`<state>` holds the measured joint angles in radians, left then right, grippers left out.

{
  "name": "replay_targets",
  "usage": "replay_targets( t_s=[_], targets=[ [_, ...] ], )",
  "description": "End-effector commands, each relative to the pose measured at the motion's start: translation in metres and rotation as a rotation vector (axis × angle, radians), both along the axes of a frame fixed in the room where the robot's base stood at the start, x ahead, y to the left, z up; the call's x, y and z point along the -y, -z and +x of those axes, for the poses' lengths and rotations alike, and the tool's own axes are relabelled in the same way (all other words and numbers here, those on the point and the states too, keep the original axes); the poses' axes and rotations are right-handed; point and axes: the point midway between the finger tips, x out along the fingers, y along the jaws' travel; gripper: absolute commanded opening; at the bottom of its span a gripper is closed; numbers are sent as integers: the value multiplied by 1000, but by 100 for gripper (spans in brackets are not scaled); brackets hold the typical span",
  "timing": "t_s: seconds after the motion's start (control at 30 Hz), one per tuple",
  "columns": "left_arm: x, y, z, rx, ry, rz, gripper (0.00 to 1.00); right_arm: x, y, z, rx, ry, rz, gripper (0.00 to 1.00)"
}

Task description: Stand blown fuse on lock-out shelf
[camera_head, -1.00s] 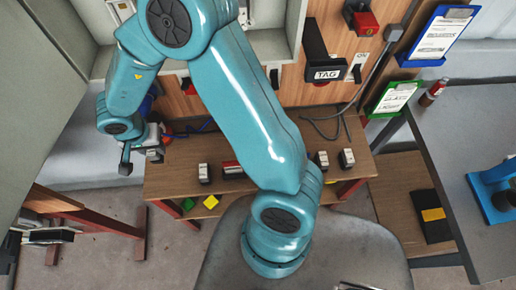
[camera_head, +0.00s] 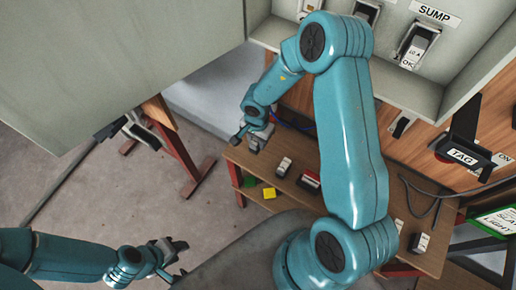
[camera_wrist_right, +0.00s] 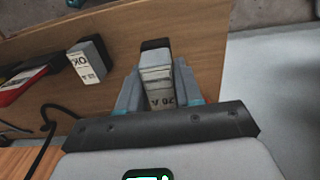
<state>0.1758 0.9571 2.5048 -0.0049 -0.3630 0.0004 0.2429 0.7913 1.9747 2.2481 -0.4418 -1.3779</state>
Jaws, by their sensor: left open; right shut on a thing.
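The wooden shelf (camera_head: 330,205) runs below the wall panel in the head view; I take it to be the lock-out shelf. My right gripper (camera_head: 256,141) is over its left end. In the right wrist view it is shut on a grey fuse (camera_wrist_right: 157,74) with a dark end and a partly hidden label reading about 20 A. The wooden surface (camera_wrist_right: 205,50) lies behind the fuse; I cannot tell whether they touch. My left gripper (camera_head: 173,250) is open and empty at the lower left, over the floor, apart from the shelf.
A fuse marked OK (camera_wrist_right: 88,60) stands on the shelf beside the held one. A red-and-white item (camera_head: 309,180) lies farther right, then two more fuses (camera_head: 396,228) (camera_head: 421,243). Yellow (camera_head: 269,193) and green (camera_head: 249,182) pieces are lower down. A grey cabinet door (camera_head: 120,60) fills the upper left.

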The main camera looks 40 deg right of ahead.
Motion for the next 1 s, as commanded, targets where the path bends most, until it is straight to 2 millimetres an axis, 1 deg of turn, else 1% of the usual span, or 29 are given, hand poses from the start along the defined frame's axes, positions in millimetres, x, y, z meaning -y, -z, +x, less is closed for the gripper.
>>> replay_targets(
  t_s=[0.03,0.2,0.33,0.43,0.5,0.8,0.83,0.9,1.0],
  targets=[
    [0,4,0,0,0,0,40,0,12,-1,-2,0,1,0],
    [0,7,0,0,0,0,40,0,26,0,0,1,0,0],
    [0,14,0,0,0,0,40,0,49,-1,-3,0,1,0],
    [0,16,0,0,0,0,40,0,62,0,-1,1,1,0],
    [0,16,0,0,0,0,40,0,65,0,0,0,0,0],
    [0,16,0,0,0,0,40,0,66,0,0,1,0,0],
    [0,16,0,0,0,0,40,0,66,0,0,1,0,41],
    [0,16,0,0,0,0,40,0,66,0,0,1,0,60],
    [0,16,0,0,0,0,40,0,66,0,0,1,0,60]
  ],
)
